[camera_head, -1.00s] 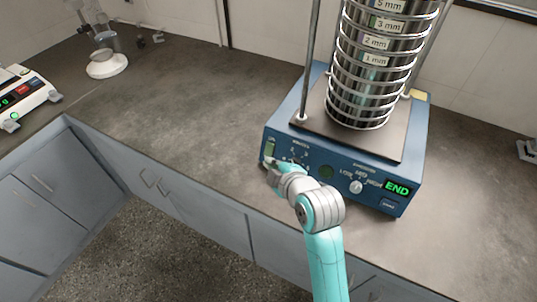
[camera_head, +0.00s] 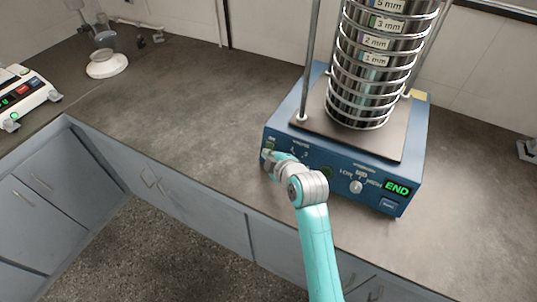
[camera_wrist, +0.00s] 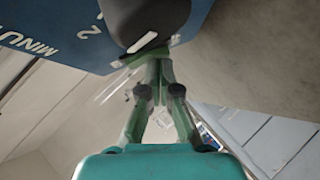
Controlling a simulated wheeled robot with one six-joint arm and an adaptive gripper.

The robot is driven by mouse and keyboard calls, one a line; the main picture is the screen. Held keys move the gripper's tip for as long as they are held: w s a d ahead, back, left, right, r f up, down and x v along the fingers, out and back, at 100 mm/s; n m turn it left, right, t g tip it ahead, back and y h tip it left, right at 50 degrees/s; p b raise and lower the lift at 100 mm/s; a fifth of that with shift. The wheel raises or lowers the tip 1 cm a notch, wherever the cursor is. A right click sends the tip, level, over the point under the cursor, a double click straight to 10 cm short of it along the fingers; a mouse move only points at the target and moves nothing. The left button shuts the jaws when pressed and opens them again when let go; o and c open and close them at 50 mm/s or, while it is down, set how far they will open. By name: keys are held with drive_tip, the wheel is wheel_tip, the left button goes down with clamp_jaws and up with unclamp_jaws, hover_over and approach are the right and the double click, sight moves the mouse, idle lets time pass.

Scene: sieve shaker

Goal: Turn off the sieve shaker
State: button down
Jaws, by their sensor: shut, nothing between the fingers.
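The sieve shaker (camera_head: 330,157) is a blue box with a tall stack of steel sieves (camera_head: 372,80) on top. Its display (camera_head: 397,188) reads END in green. In the wrist view, the shut fingertips (camera_wrist: 157,60) are close to a dark timer knob (camera_wrist: 145,22) with a white line and the blue panel (camera_wrist: 60,25).
A white round-based stand (camera_head: 107,67) is at the back left. The grey counter (camera_head: 190,95) between them and the shaker is clear. Blue cabinets (camera_head: 205,205) are below its front edge.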

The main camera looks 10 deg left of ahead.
drive_tip(key=shift+w+f, duration=0.1)
drive_tip(key=shift+f, duration=0.05)
idle(0.4)
drive_tip(key=shift+r, duration=0.8)
